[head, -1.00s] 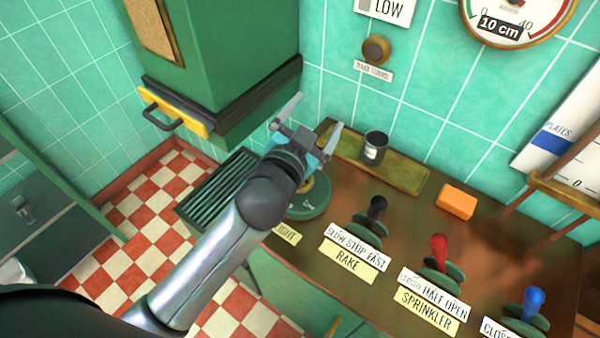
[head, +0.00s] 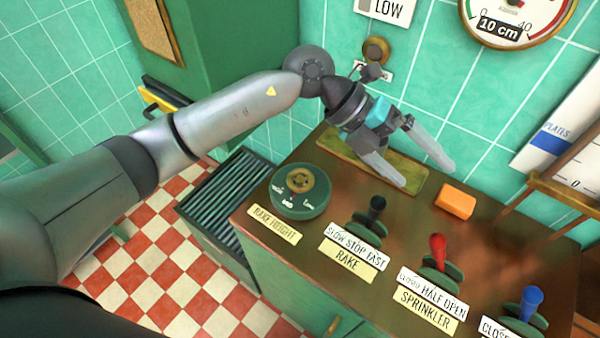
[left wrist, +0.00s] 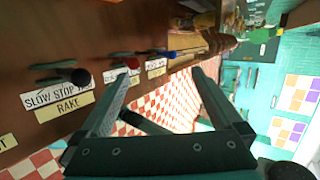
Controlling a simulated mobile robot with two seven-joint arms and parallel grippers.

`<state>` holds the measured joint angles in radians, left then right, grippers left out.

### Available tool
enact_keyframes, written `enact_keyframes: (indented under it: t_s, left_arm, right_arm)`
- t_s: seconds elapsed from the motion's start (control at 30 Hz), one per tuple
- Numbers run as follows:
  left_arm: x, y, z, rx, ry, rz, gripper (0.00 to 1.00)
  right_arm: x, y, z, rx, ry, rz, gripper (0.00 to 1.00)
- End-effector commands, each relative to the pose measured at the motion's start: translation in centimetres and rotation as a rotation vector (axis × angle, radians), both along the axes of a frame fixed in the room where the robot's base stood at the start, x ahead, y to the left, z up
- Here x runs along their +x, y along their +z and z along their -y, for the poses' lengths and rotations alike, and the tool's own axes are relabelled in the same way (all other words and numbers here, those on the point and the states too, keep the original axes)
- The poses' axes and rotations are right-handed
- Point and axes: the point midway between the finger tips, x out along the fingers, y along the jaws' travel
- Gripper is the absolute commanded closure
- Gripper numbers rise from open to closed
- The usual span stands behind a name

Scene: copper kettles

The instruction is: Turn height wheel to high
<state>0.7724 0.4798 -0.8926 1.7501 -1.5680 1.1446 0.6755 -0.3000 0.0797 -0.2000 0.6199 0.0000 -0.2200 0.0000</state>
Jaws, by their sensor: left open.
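The height wheel (head: 301,192) is a round green dial with a brass hub, lying on the left part of the brown counter in the head view. Its label RAKE HEIGHT (head: 274,223) is in front of it. Small white markings show on the dial, too small to read surely. My left gripper (head: 426,176) is open and empty, right of the wheel and above the tray and counter. Nothing is between its fingers. In the left wrist view, the open fingers (left wrist: 161,78) point towards the counter's lever side; the wheel is not visible there.
Black rake lever (head: 376,207), red sprinkler lever (head: 438,246) and blue lever (head: 532,299) stand along the counter (head: 400,255). An orange block (head: 456,202) lies near the tray (head: 420,186). A green cabinet (head: 235,70) is at the left. A LOW sign (head: 388,10) hangs on the wall.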

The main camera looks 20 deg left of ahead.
Motion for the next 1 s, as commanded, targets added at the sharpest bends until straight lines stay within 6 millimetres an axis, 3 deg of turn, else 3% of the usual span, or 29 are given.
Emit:
enact_keyframes:
  t_s: [0.1,0.2,0.3,0.43,0.53,0.67,1.0]
  left_arm:
    - [1.9,-2.5,-4.9,0.301,-0.013,0.037,0.00]
    - [3.5,-3.7,-9.7,0.540,0.008,0.048,0.00]
    - [4.9,-3.7,-14.1,0.738,0.050,0.050,0.00]
    - [5.9,-3.1,-18.1,0.903,0.099,0.044,0.00]
    - [6.2,-2.9,-19.5,0.964,0.119,0.040,0.00]
    - [6.2,-3.7,-19.9,0.982,0.124,0.035,0.00]
    - [6.1,-10.2,-19.7,0.976,0.121,0.032,0.00]
  right_arm:
    - [0.0,0.1,0.0,0.000,0.000,0.000,0.50]
    - [0.0,0.1,0.0,0.000,0.000,0.000,0.50]
    - [0.0,0.1,0.0,0.000,0.000,0.000,0.50]
    - [0.0,0.2,0.0,0.000,0.000,0.000,0.50]
    - [0.0,0.2,0.0,0.000,0.000,0.000,0.50]
    - [0.0,0.2,0.0,0.000,0.000,0.000,0.50]
    - [0.0,0.3,0.0,0.000,0.000,0.000,0.50]
